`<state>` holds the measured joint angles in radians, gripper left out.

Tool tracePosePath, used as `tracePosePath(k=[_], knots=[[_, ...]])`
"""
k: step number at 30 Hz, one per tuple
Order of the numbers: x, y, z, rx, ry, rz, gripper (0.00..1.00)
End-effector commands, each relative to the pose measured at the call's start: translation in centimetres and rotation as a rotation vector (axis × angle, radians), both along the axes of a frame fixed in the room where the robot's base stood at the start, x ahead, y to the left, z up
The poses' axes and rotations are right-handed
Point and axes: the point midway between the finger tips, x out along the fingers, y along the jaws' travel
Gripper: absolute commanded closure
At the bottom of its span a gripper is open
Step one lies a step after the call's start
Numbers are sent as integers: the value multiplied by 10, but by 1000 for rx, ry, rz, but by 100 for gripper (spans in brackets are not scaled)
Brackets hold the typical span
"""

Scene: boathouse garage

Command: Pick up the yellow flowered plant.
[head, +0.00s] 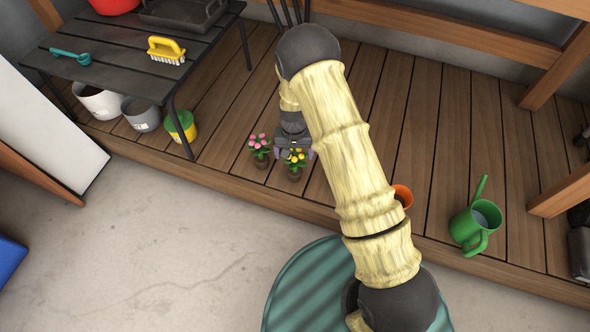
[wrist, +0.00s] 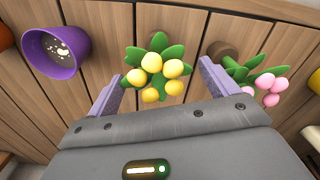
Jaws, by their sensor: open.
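The yellow flowered plant (head: 295,162) has yellow blooms and green leaves, and stands on the wooden deck in the head view. In the wrist view the yellow flowered plant (wrist: 155,70) lies ahead of and between my two fingers. My gripper (wrist: 158,85) is open, with one purple finger on each side of the blooms. In the head view my gripper (head: 295,150) is right behind the plant and partly hidden by it. Contact between fingers and plant cannot be told. A pink flowered plant (head: 259,148) stands just to the left; it shows right of my right finger in the wrist view (wrist: 262,85).
A purple pot (wrist: 55,50) stands left of my gripper in the wrist view. An orange pot (head: 403,194) and a green watering can (head: 476,222) stand to the right on the deck (head: 440,140). A dark slatted table (head: 125,62) is at the left, with pots beneath.

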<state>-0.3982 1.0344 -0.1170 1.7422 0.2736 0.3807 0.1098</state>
Motion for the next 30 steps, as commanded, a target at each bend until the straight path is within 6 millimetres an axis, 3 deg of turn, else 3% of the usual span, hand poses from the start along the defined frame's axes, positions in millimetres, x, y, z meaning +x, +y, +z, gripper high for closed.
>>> tracePosePath(k=[1, 8, 26, 30], knots=[[-1, -2, -13, -1, 1, -1, 14], [-1, -3, -36, 0, 0, -2, 14], [-1, -3, -36, 0, 0, -2, 14], [-1, -3, -36, 0, 0, -2, 42]])
